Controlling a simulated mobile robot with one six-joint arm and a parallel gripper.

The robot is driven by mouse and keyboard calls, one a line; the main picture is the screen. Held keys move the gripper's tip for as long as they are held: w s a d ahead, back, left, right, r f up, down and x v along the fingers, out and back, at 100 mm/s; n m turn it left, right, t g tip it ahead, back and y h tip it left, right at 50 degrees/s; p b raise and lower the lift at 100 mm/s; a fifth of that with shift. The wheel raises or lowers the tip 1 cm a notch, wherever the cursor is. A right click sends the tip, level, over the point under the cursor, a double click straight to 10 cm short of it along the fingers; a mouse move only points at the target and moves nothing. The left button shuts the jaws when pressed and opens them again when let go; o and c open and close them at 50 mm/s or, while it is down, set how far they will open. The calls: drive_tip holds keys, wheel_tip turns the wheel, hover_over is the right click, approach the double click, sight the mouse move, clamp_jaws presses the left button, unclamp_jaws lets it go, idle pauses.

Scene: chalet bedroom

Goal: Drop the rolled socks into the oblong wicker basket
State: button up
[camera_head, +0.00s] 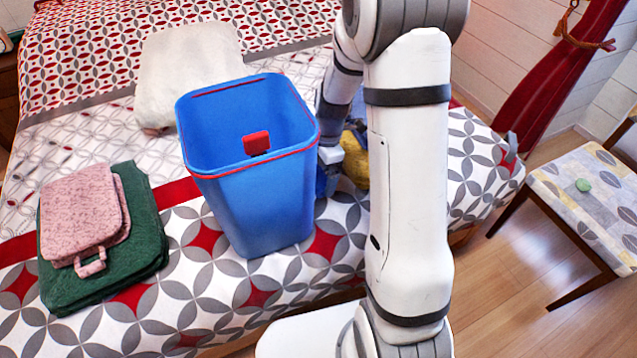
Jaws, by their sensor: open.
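My gripper (329,168) is on the far side of my arm, just right of a blue bin and low over the bed; it is open, its fingertips partly hidden. A mustard-yellow soft-looking thing (357,162) lies right beside it, mostly covered by my arm. I cannot tell whether it is the rolled socks. No wicker basket shows; part of the bed behind my arm is hidden.
The tall blue bin (262,205) with a red rim stands on the patterned bed (190,318). Left of it lie a green folded cloth (150,225) and a pink one (82,212). A white cushion (190,65) lies behind.

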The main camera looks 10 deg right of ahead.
drive_tip(key=f, duration=0.4)
drive_tip(key=shift+w+a+f+b, duration=0.25)
drive_tip(key=shift+a+f+b, duration=0.05)
drive_tip(key=shift+f+b, duration=0.1)
drive_tip(key=c, duration=1.1)
drive_tip(key=shift+r, duration=0.15)
